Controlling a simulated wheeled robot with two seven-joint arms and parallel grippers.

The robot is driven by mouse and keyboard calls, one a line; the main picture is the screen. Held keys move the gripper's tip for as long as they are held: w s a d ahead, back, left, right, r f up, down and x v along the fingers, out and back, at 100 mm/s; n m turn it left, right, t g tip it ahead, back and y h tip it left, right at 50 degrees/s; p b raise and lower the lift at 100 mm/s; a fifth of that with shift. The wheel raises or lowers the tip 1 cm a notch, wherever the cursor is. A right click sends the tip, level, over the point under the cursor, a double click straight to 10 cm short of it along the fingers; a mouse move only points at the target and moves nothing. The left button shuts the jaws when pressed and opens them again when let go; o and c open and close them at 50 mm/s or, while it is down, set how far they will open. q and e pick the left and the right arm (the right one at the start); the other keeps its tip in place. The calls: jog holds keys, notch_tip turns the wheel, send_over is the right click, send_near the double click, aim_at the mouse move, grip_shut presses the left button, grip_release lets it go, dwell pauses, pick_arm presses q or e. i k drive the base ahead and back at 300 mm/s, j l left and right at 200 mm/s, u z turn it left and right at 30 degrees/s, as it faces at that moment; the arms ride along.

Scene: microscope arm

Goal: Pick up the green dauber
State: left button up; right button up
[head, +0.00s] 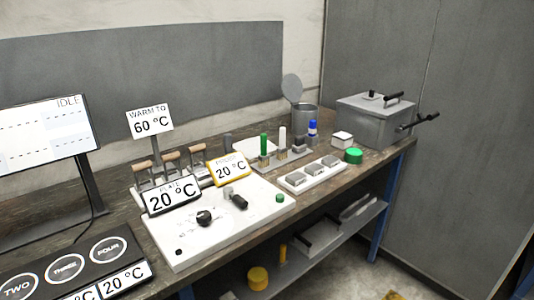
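The green dauber (263,144) stands upright in a grey rack (274,164) on the bench in the head view. Neither of my grippers shows in the head view.
A white plate device (250,222) with a knob lies in front of the rack. A tray of grey blocks (312,173), a green round lid (353,155), an open canister (305,118) and a grey lidded box (375,120) stand to the right. A monitor (40,130) stands left.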

aim_at(264, 158)
jog(key=i+l+z, duration=0.15)
jog(key=i+l, duration=0.35)
jog(key=l, duration=0.2)
jog(key=i+l+z, duration=0.2)
jog(key=i+l, duration=0.35)
jog(key=l, duration=0.1)
